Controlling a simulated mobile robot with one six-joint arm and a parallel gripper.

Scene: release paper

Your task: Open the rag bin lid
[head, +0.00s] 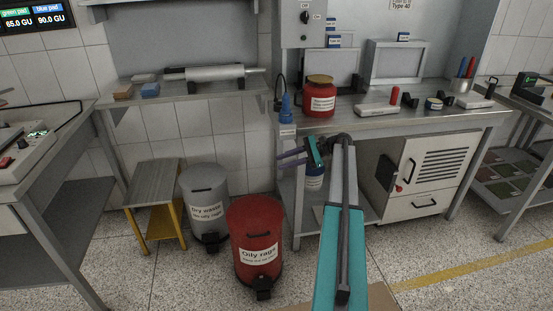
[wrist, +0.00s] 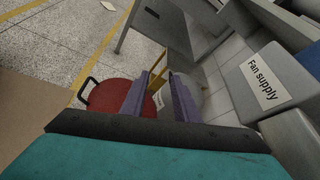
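The red rag bin (head: 255,238), labelled "Oily rags", stands on the floor with its lid down and a black pedal at its front. My gripper (head: 279,158) is above and to the right of the bin in the head view, by the bench's left leg. Its two purple fingers are apart with nothing between them, as the wrist view (wrist: 158,80) also shows. It is not touching the bin.
A grey "Dry waste" bin (head: 205,187) stands close behind the red bin, beside a yellow-legged stool (head: 152,185). The workbench (head: 410,117) with a red jar (head: 319,97) is at right. A "Fan supply" box (wrist: 265,80) is near my gripper's right.

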